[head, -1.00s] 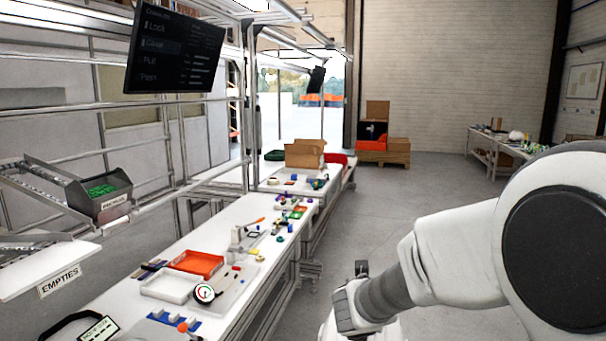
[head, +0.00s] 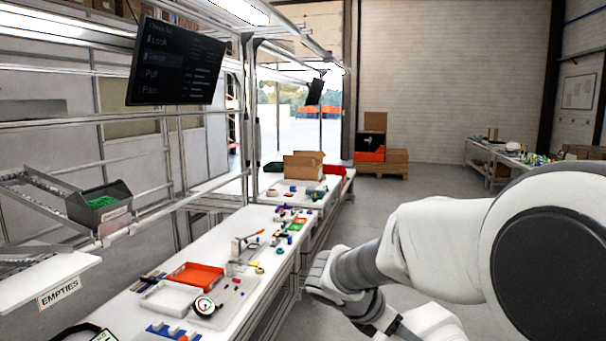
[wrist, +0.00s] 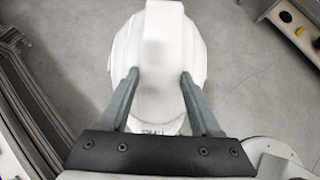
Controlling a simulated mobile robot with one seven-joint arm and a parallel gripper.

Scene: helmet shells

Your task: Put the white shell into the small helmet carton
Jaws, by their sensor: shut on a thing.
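The white shell (wrist: 158,42) is a smooth domed helmet shell with a raised central ridge. It fills the upper middle of the wrist view. My gripper (wrist: 160,74) is shut on it, with one grey finger against each side. Bare floor shows around the shell, so it is held clear of any surface there. In the head view my arm hides the gripper, and I cannot make out the shell. An open brown cardboard carton (head: 303,168) stands on the far part of the bench; I cannot tell whether it is the small helmet carton.
The long white bench (head: 215,330) on the left holds a red tray (head: 195,275), a white tray (head: 170,299), a dial gauge (head: 204,306) and small parts. Other cartons (head: 371,122) stand on a pallet (head: 383,165) at the back. The grey floor (head: 410,187) beyond my arm is clear.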

